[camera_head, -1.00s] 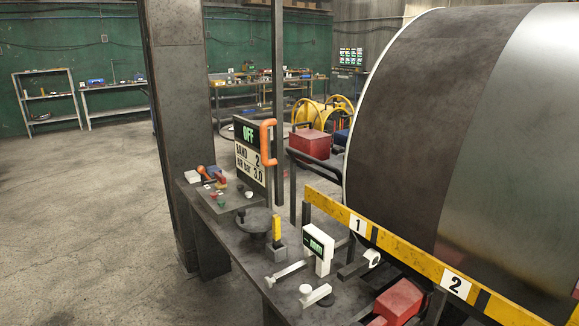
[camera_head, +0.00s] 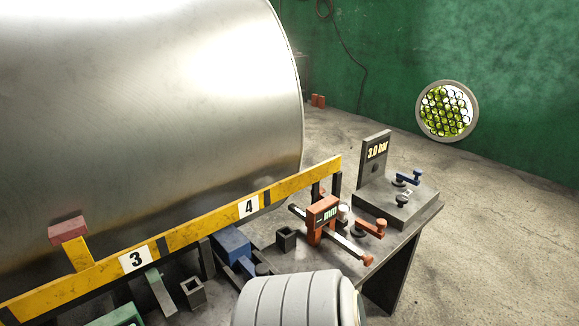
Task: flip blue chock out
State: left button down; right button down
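A blue block (camera_head: 233,243), which looks like the blue chock, sits low behind the front edge of the bench, under the yellow rail near label 4 (camera_head: 249,208). A dark bar or lever runs from its lower right side. The rail and dark supports hide part of it, so I cannot tell whether it touches the large metal drum (camera_head: 170,110). Neither of my grippers shows in this view. A grey ribbed cylindrical part at the bottom middle looks like one of my arm links.
The yellow rail (camera_head: 190,233) crosses in front of the drum. A red block (camera_head: 68,230) stands on a yellow post near label 3. Floor is clear at right.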

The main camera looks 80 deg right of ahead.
aim_at(232, 246)
jog(key=z, duration=2.1)
jog(key=k+l, duration=0.15)
